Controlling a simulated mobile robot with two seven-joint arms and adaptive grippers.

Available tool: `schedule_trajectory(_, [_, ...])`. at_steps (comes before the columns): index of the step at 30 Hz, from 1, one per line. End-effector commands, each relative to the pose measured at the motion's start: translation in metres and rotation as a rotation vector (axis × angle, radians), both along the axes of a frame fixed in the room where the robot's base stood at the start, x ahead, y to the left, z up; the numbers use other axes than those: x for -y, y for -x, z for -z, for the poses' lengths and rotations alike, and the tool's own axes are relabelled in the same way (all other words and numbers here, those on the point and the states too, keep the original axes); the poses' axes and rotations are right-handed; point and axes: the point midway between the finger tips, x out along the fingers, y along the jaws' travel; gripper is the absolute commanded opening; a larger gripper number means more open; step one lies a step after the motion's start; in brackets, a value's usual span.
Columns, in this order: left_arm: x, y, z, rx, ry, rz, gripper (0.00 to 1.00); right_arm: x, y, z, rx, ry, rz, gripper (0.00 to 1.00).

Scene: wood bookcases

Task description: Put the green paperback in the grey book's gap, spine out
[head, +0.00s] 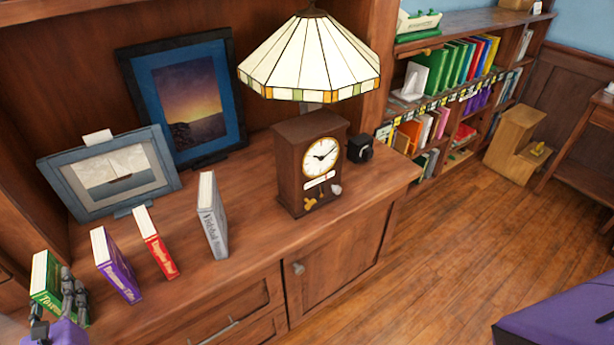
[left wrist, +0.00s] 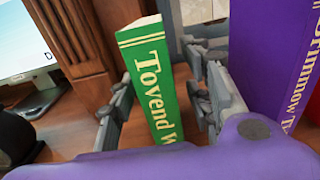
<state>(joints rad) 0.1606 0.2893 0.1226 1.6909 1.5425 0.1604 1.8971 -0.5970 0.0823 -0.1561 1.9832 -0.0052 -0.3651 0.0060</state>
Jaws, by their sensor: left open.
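The green paperback (head: 45,278) stands upright at the left end of the cabinet top. In the left wrist view the green paperback (left wrist: 155,85) shows its lettered spine toward me. My left gripper (head: 56,308) is at the book; in the left wrist view its open fingers (left wrist: 162,92) stand on either side of the spine. I cannot tell whether either finger touches it. The grey book (head: 213,218) stands upright, apart, on the cabinet top. Beyond it the bookcase (head: 455,98) holds coloured books; I cannot tell which gap is meant. My right gripper is not in view.
A purple book (head: 117,265) and a red book (head: 157,245) stand between the green and grey ones. Behind are a sailboat picture (head: 115,177) and a sunset picture (head: 190,97). A clock (head: 308,165) and lamp (head: 310,58) stand right. A wooden step stool (head: 513,140) is on the floor.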

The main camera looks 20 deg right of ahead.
Motion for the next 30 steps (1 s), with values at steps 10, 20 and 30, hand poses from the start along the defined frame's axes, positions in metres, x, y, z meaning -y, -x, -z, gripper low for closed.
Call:
schedule_trajectory(10, [-0.004,-0.019,0.000,0.000,0.000,0.000,0.45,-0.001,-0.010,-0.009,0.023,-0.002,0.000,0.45])
schedule_trajectory(20, [-0.003,-0.018,0.000,0.000,0.000,0.000,0.11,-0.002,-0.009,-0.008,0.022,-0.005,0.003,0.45])
schedule_trajectory(30, [-0.003,-0.019,-0.002,0.002,0.000,0.000,0.00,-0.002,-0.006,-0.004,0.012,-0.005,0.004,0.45])
